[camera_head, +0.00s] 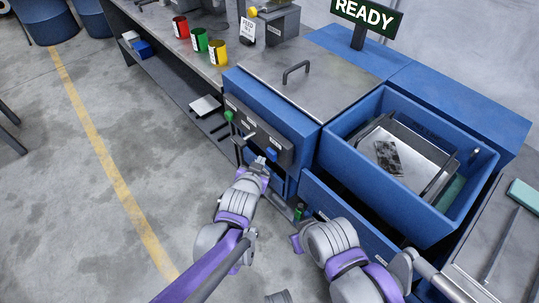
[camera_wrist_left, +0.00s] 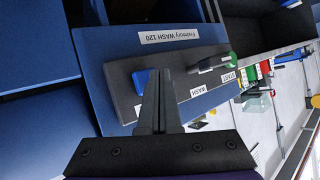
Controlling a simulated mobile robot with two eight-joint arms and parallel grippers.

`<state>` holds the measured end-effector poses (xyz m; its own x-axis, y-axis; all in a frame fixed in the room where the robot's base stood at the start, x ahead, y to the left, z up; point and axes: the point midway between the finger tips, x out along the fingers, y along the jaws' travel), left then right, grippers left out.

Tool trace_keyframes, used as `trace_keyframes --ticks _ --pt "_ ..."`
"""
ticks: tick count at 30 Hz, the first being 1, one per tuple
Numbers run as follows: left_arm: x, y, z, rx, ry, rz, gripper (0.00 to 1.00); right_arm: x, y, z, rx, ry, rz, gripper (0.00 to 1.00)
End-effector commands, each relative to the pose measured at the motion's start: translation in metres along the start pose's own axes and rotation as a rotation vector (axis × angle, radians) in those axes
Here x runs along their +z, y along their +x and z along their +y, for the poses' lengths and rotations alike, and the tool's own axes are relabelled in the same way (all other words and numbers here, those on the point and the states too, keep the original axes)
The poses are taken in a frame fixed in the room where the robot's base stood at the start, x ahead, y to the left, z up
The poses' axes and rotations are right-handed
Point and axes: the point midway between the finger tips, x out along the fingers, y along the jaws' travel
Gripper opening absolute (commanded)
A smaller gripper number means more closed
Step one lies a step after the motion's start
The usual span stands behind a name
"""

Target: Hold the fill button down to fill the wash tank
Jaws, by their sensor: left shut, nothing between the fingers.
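The wash machine is a blue cabinet (camera_head: 243,95) with a grey lid and handle. Its dark control panel (camera_head: 262,134) faces forward and also shows in the left wrist view (camera_wrist_left: 195,85). A blue button (camera_head: 271,154) is at the panel's right end; in the left wrist view the blue button (camera_wrist_left: 139,79) is beside my fingertips. A green knob (camera_head: 228,116) sits at the other end. My left gripper (camera_head: 259,163) is shut and empty, just in front of the panel near the blue button; I cannot tell whether it touches. My right gripper's fingers are hidden.
An open blue basin (camera_head: 341,147) with a metal basket stands right of the lid. A READY sign (camera_head: 364,16) stands behind. Red, green and yellow cups (camera_head: 200,40) stand on the bench at the left.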

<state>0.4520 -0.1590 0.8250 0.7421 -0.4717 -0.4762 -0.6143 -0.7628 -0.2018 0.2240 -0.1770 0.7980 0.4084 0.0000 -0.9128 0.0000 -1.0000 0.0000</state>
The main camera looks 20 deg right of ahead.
Motion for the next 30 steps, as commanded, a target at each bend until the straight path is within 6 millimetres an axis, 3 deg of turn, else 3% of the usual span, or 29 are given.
trace_keyframes --ticks 30 --pt "-0.0049 0.0066 0.0049 0.000 0.000 0.000 0.00 -0.0013 -0.0029 0.0000 0.000 0.000 0.001 0.34"
